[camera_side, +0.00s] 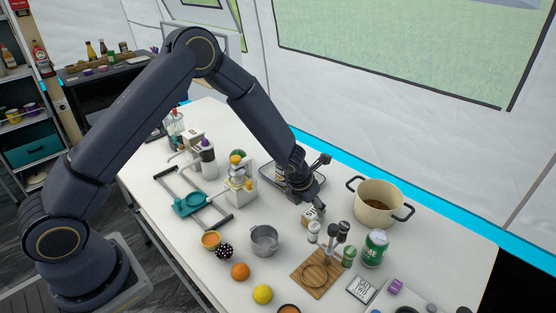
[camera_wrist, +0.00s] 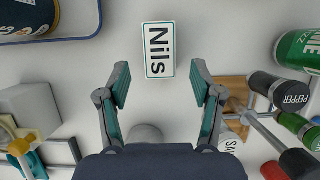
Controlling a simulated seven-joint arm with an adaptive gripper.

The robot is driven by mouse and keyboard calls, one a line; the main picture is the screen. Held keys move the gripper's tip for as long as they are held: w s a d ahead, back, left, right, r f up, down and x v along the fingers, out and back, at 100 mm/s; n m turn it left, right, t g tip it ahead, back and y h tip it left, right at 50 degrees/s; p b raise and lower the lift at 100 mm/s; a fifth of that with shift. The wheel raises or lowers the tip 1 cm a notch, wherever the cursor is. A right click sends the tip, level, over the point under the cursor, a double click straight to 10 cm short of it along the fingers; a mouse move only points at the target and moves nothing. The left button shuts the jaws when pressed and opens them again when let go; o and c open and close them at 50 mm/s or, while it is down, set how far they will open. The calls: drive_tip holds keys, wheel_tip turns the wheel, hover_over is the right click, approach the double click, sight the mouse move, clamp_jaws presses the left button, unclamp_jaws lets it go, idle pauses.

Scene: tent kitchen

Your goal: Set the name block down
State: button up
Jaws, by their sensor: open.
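The name block (camera_wrist: 159,50) is a small white block with a dark green border and the name "Nils" on its top face. In the wrist view it rests on the white tabletop, just beyond and between my fingertips. My gripper (camera_wrist: 160,82) is open, with its two fingers spread wide and nothing between them. I see no finger touching the block. In the side view my gripper (camera_side: 313,199) is low over the table, and the block (camera_side: 312,216) shows just below it, partly hidden.
A cream pot (camera_side: 378,203) stands right of my gripper, with a green can (camera_side: 374,249) in front. Salt and pepper shakers and a wooden board (camera_side: 304,280) are close by. A dark-rimmed tray (camera_side: 268,172) lies behind. A metal pot (camera_side: 265,241) stands to the left.

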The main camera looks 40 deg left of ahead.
drive_tip(key=s+a+r+n+y, duration=0.1)
drive_tip(key=s+a+r+n, duration=0.2)
drive_tip(key=s+r+n, duration=0.4)
drive_tip(key=s+a+r+n+y, duration=0.1)
drive_tip(key=s+a+r+n, duration=0.2)
drive_tip(key=r+n, duration=0.5)
drive_tip(key=s+a+r+n+y, duration=0.1)
drive_tip(key=s+a+r+n, duration=0.25)
drive_tip(key=r, duration=0.65)
drive_tip(key=s+r+n+h, duration=0.1)
drive_tip(key=s+r+n, duration=0.1)
drive_tip(key=s+n, duration=0.6)
drive_tip(key=s+d+r+n+t+h, duration=0.1)
drive_tip(key=s+r+n+h, duration=0.1)
drive_tip(key=s+n, duration=0.7)
drive_tip(key=shift+d+r, duration=0.25)
drive_tip(key=shift+r, duration=0.05)
